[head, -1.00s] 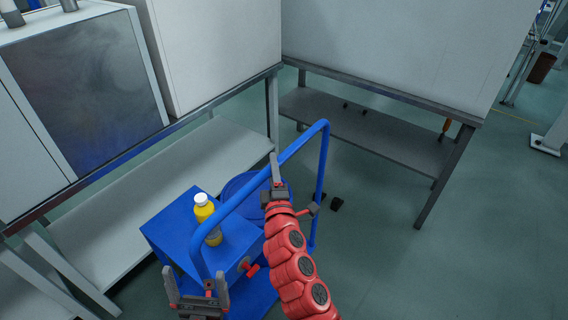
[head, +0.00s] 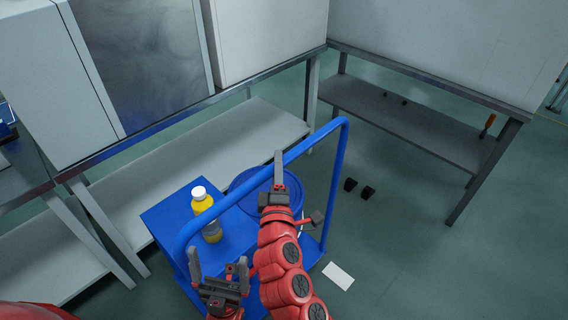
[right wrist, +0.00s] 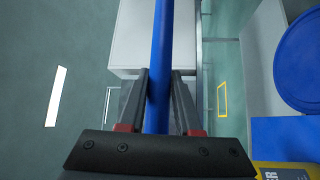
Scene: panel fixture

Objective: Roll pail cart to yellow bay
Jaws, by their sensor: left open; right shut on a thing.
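The blue pail cart (head: 345,160) has a tall tubular handle and stands in front of the benches. A round blue pail (head: 241,181) sits on it, partly hidden by my right gripper. A blue box and a bottle with yellow contents (head: 203,208) are beside the pail. My right gripper (head: 278,172) is shut on the handle bar, which runs between its fingers in the right wrist view (right wrist: 159,75). My left gripper (head: 219,268) is open at the near end of the handle. A yellow floor outline (right wrist: 222,98) shows in the right wrist view.
A grey bench with a lower shelf (head: 240,135) runs behind the cart, and another bench (head: 420,130) stands at the right. Small black objects (head: 359,188) and a white rectangle (head: 338,275) are on the floor. The floor at the right front is clear.

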